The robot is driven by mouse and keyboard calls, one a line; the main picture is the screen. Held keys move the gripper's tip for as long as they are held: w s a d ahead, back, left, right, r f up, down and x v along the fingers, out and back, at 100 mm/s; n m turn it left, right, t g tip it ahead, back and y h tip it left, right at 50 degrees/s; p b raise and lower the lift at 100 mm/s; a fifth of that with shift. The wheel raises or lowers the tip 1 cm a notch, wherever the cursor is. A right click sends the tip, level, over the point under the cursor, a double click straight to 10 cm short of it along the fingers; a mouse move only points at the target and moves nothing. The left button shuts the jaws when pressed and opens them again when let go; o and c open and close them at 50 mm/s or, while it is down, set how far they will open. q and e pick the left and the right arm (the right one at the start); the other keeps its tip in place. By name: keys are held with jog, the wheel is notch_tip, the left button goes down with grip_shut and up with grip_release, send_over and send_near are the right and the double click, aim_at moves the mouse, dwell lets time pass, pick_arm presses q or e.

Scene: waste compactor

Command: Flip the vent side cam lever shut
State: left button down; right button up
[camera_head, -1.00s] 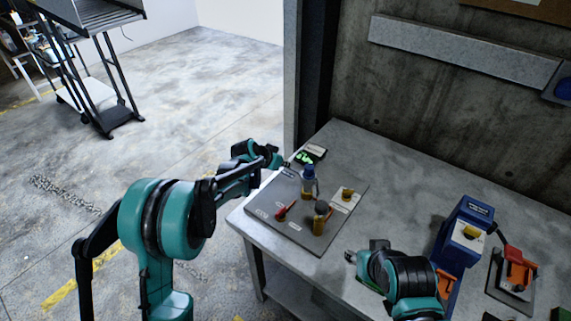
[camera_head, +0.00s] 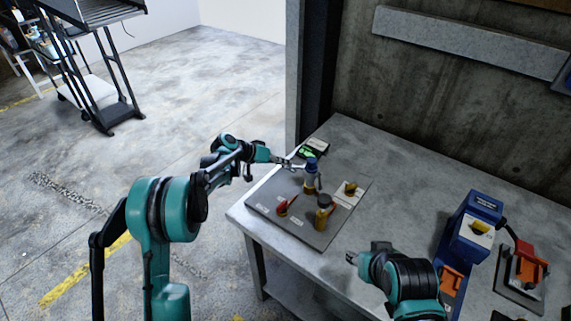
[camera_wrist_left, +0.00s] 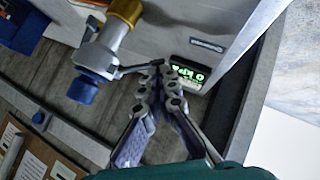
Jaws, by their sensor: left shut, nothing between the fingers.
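A brass coupling with a blue cap (camera_head: 310,168) stands upright on the grey plate (camera_head: 262,203); the left wrist view shows its blue cap (camera_wrist_left: 84,91), silver body (camera_wrist_left: 100,52) and brass base (camera_wrist_left: 124,12). A thin grey cam lever (camera_wrist_left: 138,69) sticks out from the silver body toward my fingertips. My left gripper (camera_head: 298,164) is shut and empty beside this coupling. In the left wrist view its fingertips (camera_wrist_left: 164,72) are at the lever's outer end; I cannot tell whether they touch. My right gripper (camera_head: 351,258) is over the table front, its jaw state unclear.
A dark-capped brass coupling (camera_head: 324,212), a red-handled valve (camera_head: 284,206) and a yellow knob (camera_head: 351,188) share the plate. A green-lit display (camera_head: 313,150) sits behind it, also visible in the left wrist view (camera_wrist_left: 190,74). A blue box (camera_head: 468,238) stands right; the table between is clear.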

pick_arm(q)
notch_tip(320, 180, down, 3)
jog(key=n+h+b, duration=0.1)
jog(key=g+h+b, duration=0.1)
jog(key=b, duration=0.1)
jog(key=shift+s+d+r+n+h, duration=0.1)
jog(key=shift+r+n+h, duration=0.05)
jog(key=shift+n+h, duration=0.25)
jog(key=shift+s+d+f+n+g+h+b, duration=0.2)
jog(key=shift+d+f+n+g+h+b, duration=0.15)
jog(key=shift+f+n+h+b, duration=0.4)
jog(key=shift+r+h, duration=0.25)
jog(key=shift+h, duration=0.1)
jog(key=shift+r, duration=0.1)
jog(key=shift+s, duration=0.1)
